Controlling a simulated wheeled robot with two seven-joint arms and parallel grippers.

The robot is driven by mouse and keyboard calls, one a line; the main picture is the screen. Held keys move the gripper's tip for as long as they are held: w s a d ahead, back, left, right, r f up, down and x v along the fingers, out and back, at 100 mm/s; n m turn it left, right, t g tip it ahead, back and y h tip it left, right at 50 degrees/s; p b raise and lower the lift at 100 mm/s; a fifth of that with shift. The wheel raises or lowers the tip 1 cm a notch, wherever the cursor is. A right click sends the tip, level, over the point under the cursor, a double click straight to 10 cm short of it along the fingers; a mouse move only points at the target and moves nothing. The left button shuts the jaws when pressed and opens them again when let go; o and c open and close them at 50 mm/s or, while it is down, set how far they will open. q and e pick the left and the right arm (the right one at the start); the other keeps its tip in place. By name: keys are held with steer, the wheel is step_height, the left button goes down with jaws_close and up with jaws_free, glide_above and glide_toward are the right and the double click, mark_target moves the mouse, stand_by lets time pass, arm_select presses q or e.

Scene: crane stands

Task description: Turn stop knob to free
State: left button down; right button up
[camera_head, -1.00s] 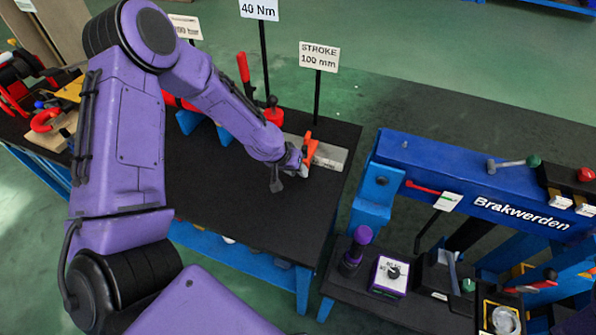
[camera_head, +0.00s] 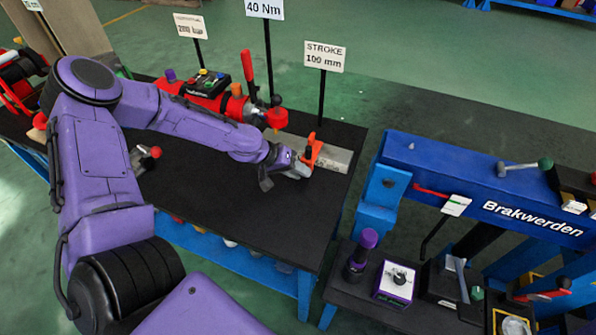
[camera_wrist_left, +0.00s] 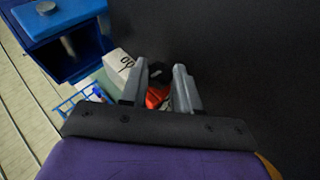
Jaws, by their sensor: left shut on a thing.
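The stop knob shows as an orange part (camera_head: 314,150) on a pale grey block (camera_head: 338,160), below the STROKE 100 mm sign (camera_head: 324,57). My left gripper (camera_head: 299,167) is at the knob, at the near left end of the block. In the left wrist view, the two grey fingers of my left gripper (camera_wrist_left: 158,88) stand either side of the orange part (camera_wrist_left: 156,97) and a black piece beyond it. The pale block (camera_wrist_left: 121,66) with dark marks shows left of them. The fingers hide part of the knob, and its angle is hard to read. My right gripper is not in view.
The black table top (camera_head: 225,205) is clear in front of my left gripper. A red unit with coloured buttons (camera_head: 205,88) and a red upright lever (camera_head: 247,70) stand behind my forearm. The blue Brakwerden frame (camera_head: 460,185) stands to the right, across a gap.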

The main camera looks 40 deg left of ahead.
arm_select(q)
steer(key=c, duration=0.8)
jaws_free()
steer(key=shift+d, duration=0.1)
steer(key=shift+s+f, duration=0.1)
